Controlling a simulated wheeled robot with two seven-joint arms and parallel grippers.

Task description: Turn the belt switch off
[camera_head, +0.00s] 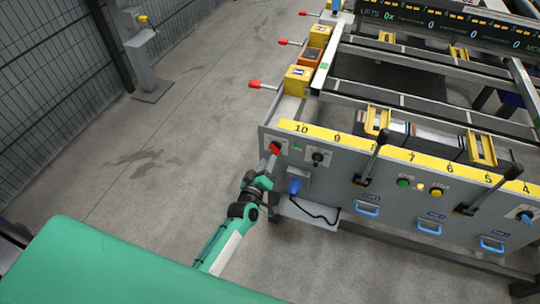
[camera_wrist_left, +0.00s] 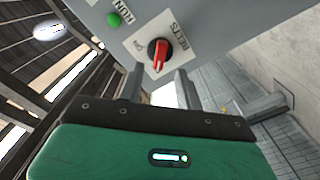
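The belt switch (camera_wrist_left: 159,55) is a red rotary knob on a black base, on a white plate marked BELTS in the left wrist view. In the head view the red knob (camera_head: 275,148) sits at the left end of the grey panel, under the number 10. My left gripper (camera_wrist_left: 160,80) is open, its two fingers pointing at the panel just short of the knob, one to each side. In the head view my left gripper (camera_head: 268,165) is right below the knob and partly covers its plate. I cannot tell whether the fingers touch it. My right gripper is in neither view.
A green lamp (camera_wrist_left: 114,19) marked RUN is beside the switch. A black knob (camera_head: 317,157) and a blue part (camera_head: 295,186) are to its right. Black levers (camera_head: 372,158) stick out of the panel farther right.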

